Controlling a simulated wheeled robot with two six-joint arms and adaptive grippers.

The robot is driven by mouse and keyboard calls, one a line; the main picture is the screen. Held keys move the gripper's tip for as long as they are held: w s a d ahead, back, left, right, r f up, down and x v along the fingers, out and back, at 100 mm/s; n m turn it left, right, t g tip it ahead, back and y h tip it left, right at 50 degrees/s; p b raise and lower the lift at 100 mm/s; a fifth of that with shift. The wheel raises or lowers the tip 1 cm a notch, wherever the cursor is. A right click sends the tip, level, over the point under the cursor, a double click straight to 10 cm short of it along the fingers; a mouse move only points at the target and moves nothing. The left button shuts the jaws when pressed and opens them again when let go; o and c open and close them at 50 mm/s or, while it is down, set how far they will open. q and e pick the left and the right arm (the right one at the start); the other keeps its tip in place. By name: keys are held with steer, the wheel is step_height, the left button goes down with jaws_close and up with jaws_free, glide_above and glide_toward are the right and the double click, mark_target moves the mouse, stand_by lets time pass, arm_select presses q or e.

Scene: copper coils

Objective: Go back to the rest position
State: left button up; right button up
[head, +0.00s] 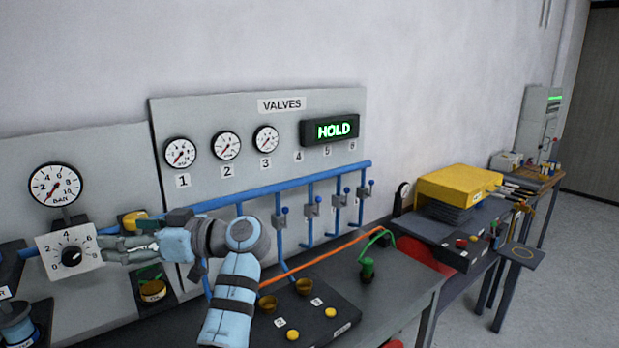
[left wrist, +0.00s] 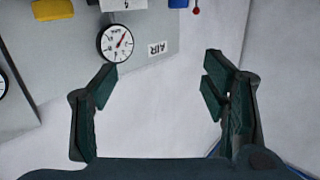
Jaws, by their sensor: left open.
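My left gripper (head: 112,249) is open at the left of the head view, with its fingers pointing left. Its fingertips overlap the right edge of the white dial plate (head: 52,262) with a black knob (head: 72,256); I cannot tell whether they touch. In the left wrist view the two fingers of the gripper (left wrist: 160,88) are spread wide with nothing between them, only pale wall behind. A round gauge (left wrist: 115,43) and an AIR label (left wrist: 157,48) show beyond the fingers. My right gripper is not in view.
The valve panel (head: 222,108) with gauges and a green HOLD display (head: 334,130) stands behind my arm. Blue pipes (head: 290,186) with small valves run across it. A black box (head: 318,318) with yellow buttons lies below. A yellow case (head: 458,184) sits on the right bench.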

arm_select(q)
steer(key=s+a+f+m+h, duration=0.2)
steer(key=f+m+h, duration=0.1)
steer(key=f, duration=0.9)
steer(key=s+a+f+m+h, duration=0.2)
steer(key=f, duration=1)
steer(key=s+f+m+t+h, duration=0.1)
steer(key=s+f+m+h, duration=0.2)
steer(key=s+f, duration=0.55)
steer(key=s+d+f+m+h, duration=0.4)
steer(key=s+d+f, duration=0.15)
steer(key=s, duration=0.45)
steer(key=s+d+f+m+h, duration=0.4)
steer(key=s+d+m, duration=0.15)
steer(key=s, duration=0.45)
step_height(320, 180, down, 25)
steer(key=s+a+n+g+b, duration=0.1)
steer(key=a+b, duration=0.1)
steer(key=b, duration=0.4)
steer(key=s+f+g+b, duration=0.1)
steer(key=s+f+b, duration=0.3)
steer(key=s+f, duration=1)
step_height(320, 180, down, 2)
steer(key=shift+a+f, duration=0.1)
steer(key=shift+a, duration=0.15)
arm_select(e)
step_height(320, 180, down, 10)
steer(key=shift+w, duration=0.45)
